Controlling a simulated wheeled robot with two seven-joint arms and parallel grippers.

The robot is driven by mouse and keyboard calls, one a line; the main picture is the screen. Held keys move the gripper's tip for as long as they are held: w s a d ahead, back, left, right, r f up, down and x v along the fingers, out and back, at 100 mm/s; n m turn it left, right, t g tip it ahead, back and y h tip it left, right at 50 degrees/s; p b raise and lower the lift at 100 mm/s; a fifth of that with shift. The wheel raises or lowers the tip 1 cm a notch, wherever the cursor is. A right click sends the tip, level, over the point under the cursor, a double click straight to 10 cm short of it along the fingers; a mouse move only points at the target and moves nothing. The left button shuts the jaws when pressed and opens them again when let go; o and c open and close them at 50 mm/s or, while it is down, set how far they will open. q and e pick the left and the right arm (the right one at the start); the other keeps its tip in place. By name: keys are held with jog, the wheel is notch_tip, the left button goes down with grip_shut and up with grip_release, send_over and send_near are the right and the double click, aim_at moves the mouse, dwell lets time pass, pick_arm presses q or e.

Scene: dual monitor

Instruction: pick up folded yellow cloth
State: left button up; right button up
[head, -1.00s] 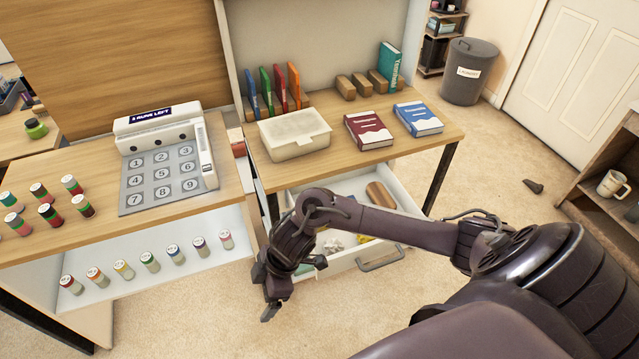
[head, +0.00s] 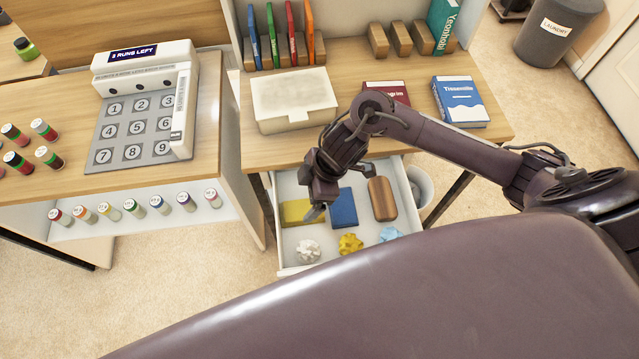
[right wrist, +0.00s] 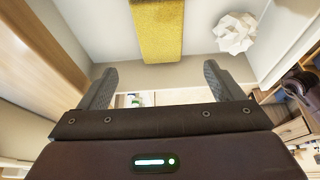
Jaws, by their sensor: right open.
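The folded yellow cloth (head: 293,212) lies flat in the open white drawer (head: 289,262), at its left side. My right gripper (head: 314,206) is over the drawer, just right of the cloth in the head view, and partly covers its right end. In the right wrist view the cloth (right wrist: 158,28) is a textured yellow strip at the top, ahead of the fingertips and about midway between them. The right gripper (right wrist: 160,72) is open and empty there, with its fingers apart from the cloth. My left gripper is not in view.
The drawer also holds a blue folded item (head: 343,209), a brown case (head: 382,199) and white (head: 308,250), yellow (head: 350,244) and light blue (head: 389,234) crumpled balls. The desk edge (head: 380,148) overhangs the drawer's back. A pale box (head: 291,98) sits above.

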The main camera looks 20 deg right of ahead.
aim_at(297, 210)
jog(key=shift+f, duration=0.35)
jog(key=shift+a+f+b, duration=0.3)
jog(key=shift+a+f, duration=0.65)
jog(key=shift+f, duration=0.25)
jog(key=x, duration=0.3)
jog(key=shift+w+d+f, duration=0.1)
jog(key=shift+d+f, duration=0.15)
jog(key=shift+f, duration=0.15)
jog(key=shift+a+f, duration=0.1)
jog(key=shift+f, duration=0.1)
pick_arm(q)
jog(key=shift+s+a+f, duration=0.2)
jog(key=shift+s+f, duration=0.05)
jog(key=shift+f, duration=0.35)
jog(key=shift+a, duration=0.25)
pick_arm(e)
jog(key=shift+f, duration=0.15)
jog(key=c, duration=1.1)
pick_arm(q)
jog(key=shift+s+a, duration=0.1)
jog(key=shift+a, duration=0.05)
